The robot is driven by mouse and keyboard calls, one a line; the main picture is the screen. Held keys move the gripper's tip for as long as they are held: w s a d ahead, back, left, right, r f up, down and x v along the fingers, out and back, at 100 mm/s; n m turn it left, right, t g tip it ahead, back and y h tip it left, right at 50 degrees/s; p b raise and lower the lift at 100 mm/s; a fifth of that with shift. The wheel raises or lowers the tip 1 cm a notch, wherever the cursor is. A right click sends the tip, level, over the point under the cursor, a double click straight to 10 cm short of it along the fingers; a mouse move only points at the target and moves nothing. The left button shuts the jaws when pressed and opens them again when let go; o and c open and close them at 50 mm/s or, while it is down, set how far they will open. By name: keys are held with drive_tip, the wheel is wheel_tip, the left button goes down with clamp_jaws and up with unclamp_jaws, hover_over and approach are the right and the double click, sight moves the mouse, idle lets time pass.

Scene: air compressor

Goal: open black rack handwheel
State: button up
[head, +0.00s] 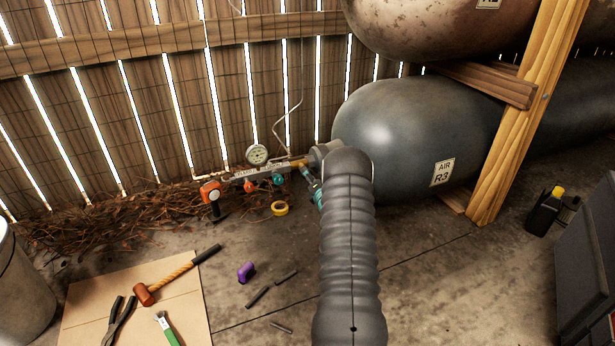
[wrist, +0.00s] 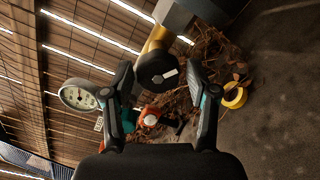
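The black handwheel (wrist: 158,72) shows in the wrist view as a round black knob with a white mark on its face. It sits at the end of a yellow-brass fitting. My gripper (wrist: 161,84) is open, with one finger on each side of the handwheel. The left finger is very close to its rim, and I cannot tell whether it touches. A small gap shows at the right finger. In the head view my arm hides the black handwheel and most of my gripper (head: 314,188).
A gauge (head: 257,154), a red-orange handwheel (head: 250,186) and a teal handwheel (head: 277,178) line the pipe. An orange tool (head: 211,193) stands at its left end. Yellow tape (head: 279,208) lies on the floor. The grey tank (head: 410,125) is right; tools lie on cardboard (head: 85,300).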

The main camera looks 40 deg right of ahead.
drive_tip(key=shift+s+a, duration=0.1)
drive_tip(key=shift+a, duration=0.05)
drive_tip(key=v, duration=0.5)
drive_tip(key=shift+s, duration=0.4)
